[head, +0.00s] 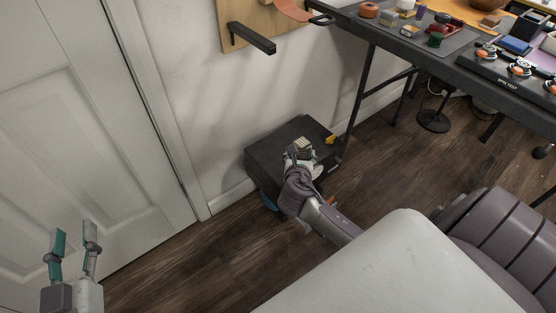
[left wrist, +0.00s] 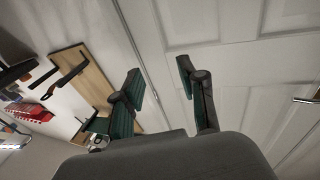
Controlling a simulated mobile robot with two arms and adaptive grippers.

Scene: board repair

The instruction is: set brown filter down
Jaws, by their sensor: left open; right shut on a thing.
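My right gripper (head: 301,157) is over the top of a dark low box (head: 266,153) on the floor by the wall. It is shut on a small tan, ridged piece that looks like the brown filter (head: 304,145). The gripper hides part of it, and I cannot tell whether it touches the box top. My left gripper (head: 74,240) is open and empty at the lower left, in front of the white door. Its two fingers with green pads also show in the left wrist view (left wrist: 161,78).
A small yellow piece (head: 330,140) lies on the box top, right of the right gripper. A dark workbench (head: 400,49) with several parts stands at the upper right. A wooden wall board (head: 240,20) carries a black bracket (head: 251,37). The floor left of the box is clear.

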